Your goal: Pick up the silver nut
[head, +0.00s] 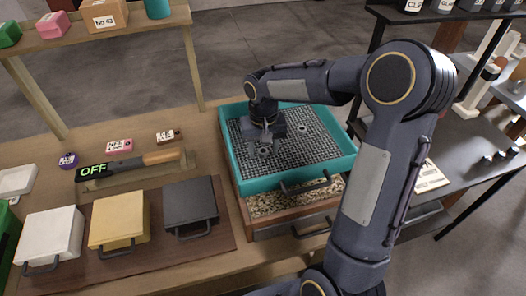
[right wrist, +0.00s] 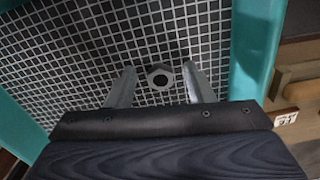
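The silver nut (right wrist: 159,69) lies on the dark mesh of the teal-rimmed sieve tray (head: 230,158). In the right wrist view it sits between the two fingertips of my right gripper (right wrist: 158,78), with a gap on each side. The fingers are open and hold nothing. In the head view my right gripper (head: 265,138) is low over the left part of the tray, with a nut (head: 264,151) at its fingers. A second small nut-like ring (head: 302,128) lies on the mesh further right. My left gripper is not in view.
The tray rests on a wooden box with a granular filling (head: 285,199). A detector wand reading OFF (head: 125,168) lies to the left. White (head: 50,236), yellow (head: 118,219) and black (head: 190,201) lidded boxes stand at the front left. A shelf crosses the back left.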

